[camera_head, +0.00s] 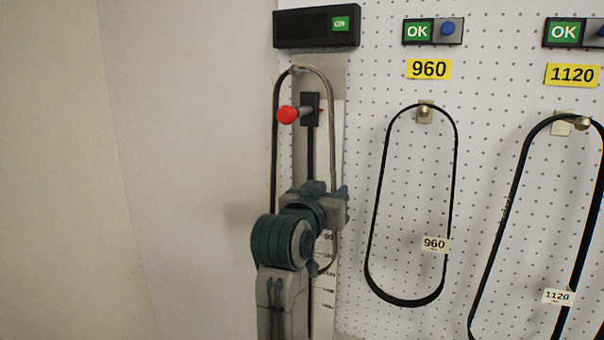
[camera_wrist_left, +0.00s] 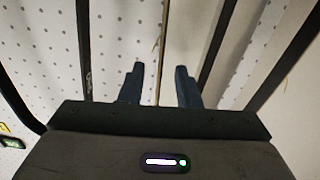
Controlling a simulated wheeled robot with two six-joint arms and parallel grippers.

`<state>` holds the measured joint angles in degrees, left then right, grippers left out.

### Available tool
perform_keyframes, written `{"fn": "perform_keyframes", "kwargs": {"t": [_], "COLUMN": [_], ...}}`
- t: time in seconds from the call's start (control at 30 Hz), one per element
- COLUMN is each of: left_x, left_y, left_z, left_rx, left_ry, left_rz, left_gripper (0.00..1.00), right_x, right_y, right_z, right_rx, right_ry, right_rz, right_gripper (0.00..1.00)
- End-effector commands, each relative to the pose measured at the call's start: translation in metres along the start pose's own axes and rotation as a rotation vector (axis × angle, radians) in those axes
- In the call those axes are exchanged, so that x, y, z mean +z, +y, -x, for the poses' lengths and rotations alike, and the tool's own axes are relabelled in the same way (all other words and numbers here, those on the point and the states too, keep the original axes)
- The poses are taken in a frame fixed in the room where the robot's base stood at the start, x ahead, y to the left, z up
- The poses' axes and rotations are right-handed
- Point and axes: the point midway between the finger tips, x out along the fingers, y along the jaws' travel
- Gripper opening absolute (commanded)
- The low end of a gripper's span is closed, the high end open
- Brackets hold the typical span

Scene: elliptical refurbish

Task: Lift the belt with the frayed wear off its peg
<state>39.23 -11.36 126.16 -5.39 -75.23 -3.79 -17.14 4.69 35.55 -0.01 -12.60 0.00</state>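A belt (camera_head: 275,135) hangs at the left on a gauge with a red-tipped handle (camera_head: 287,115). Its right strand looks lighter and brownish; whether this is fraying is too small to tell. Two dark belts hang on pegs to its right: the 960 belt (camera_head: 453,170) and the 1120 belt (camera_head: 514,200). No fraying is clear on them. My left gripper (camera_head: 330,192) is in front of the lower part of the left belt and hides some of it. In the left wrist view its fingers (camera_wrist_left: 159,86) are apart, with a thin tan strand (camera_wrist_left: 163,45) showing between them. My right gripper is out of view.
A dark box with a green display (camera_head: 312,26) is above the gauge. Green OK signs with blue buttons (camera_head: 447,29) are above yellow number labels (camera_head: 429,69) on the white pegboard (camera_head: 370,60). A bare wall (camera_head: 190,150) is at the left.

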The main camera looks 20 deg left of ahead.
Motion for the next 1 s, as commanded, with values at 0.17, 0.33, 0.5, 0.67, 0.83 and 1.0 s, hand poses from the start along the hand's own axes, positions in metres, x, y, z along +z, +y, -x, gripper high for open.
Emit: {"fn": "perform_keyframes", "kwargs": {"t": [0.17,0.33,0.5,0.67,0.83,1.0], "left_x": [-0.002,0.000,0.000,0.000,-0.001,-0.001], "left_y": [0.000,0.000,0.000,0.000,0.000,0.000], "left_z": [-0.021,-0.024,-0.024,-0.023,-0.023,-0.024], "left_rx": [-0.001,0.000,0.000,0.000,0.000,0.000], "left_ry": [-0.002,0.001,0.001,0.001,0.001,0.001], "left_rz": [-0.001,0.000,0.000,0.000,0.000,0.000], "left_gripper": [0.30,0.30,0.18,0.00,0.00,0.00], "right_x": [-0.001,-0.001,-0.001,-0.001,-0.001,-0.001], "right_y": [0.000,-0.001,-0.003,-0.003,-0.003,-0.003], "right_z": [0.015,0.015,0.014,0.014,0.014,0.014], "right_rx": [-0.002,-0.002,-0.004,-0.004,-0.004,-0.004], "right_ry": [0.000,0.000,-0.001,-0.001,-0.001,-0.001], "right_rz": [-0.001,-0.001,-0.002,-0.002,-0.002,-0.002], "right_gripper": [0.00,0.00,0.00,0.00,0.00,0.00]}}
